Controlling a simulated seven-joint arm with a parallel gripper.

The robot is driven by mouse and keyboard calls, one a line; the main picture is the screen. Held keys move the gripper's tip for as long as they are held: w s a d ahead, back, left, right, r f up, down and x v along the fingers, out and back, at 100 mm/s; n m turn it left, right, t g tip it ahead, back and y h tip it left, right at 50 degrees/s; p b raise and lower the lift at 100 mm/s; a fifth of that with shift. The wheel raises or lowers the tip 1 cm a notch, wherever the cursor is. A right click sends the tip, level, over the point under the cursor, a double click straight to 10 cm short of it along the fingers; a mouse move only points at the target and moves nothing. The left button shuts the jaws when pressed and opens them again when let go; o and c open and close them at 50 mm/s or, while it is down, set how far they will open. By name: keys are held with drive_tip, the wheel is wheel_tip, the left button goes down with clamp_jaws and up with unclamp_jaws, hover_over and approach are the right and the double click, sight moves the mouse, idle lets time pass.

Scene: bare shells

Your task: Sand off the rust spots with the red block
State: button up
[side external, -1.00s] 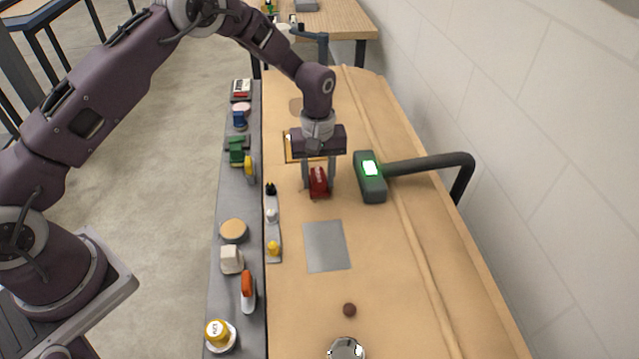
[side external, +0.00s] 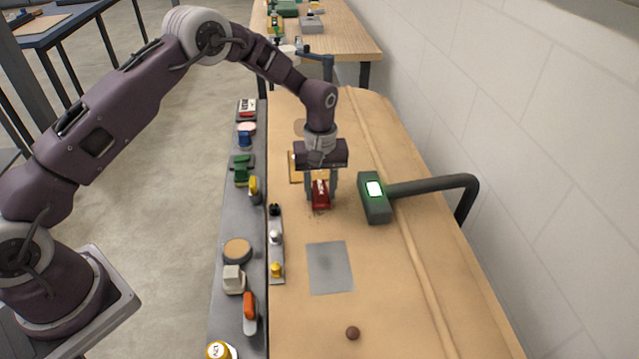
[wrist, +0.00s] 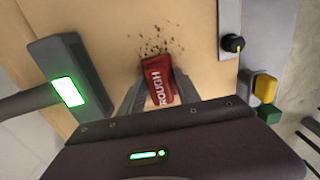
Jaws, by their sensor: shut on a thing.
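The red block (side external: 320,196), marked ROUGH, is between the fingers of my gripper (side external: 321,190), low over the tan bench. My gripper is shut on it. In the wrist view the block (wrist: 158,82) sits between the fingertips (wrist: 160,92), slightly tilted. Small dark brown rust spots (wrist: 153,46) are scattered on the tan surface just beyond the block. They show faintly in the side view (side external: 318,213) on the near side of the block. The block hides whatever lies under it.
A dark device with a lit screen (side external: 375,197) stands close right of my gripper on a thick black arm. A strip with several knobs (side external: 276,262) lies left. A grey sheet (side external: 331,285) and brown knob (side external: 352,333) lie nearer. Several tools line the grey ledge (side external: 231,205).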

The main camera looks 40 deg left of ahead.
sight(320, 224)
drive_tip(key=shift+s+d, duration=2.8)
drive_tip(key=shift+s+a, duration=0.25)
drive_tip(key=shift+a, duration=0.05)
drive_tip(key=shift+w+a, duration=0.2)
drive_tip(key=shift+a, duration=0.1)
drive_tip(key=shift+w+a, duration=3.5)
drive_tip(key=shift+s+d+r, duration=0.1)
drive_tip(key=shift+s+d, duration=3.65)
drive_tip(key=shift+d, duration=0.05)
wheel_tip(320, 224, up, 8)
drive_tip(key=shift+a, duration=0.1)
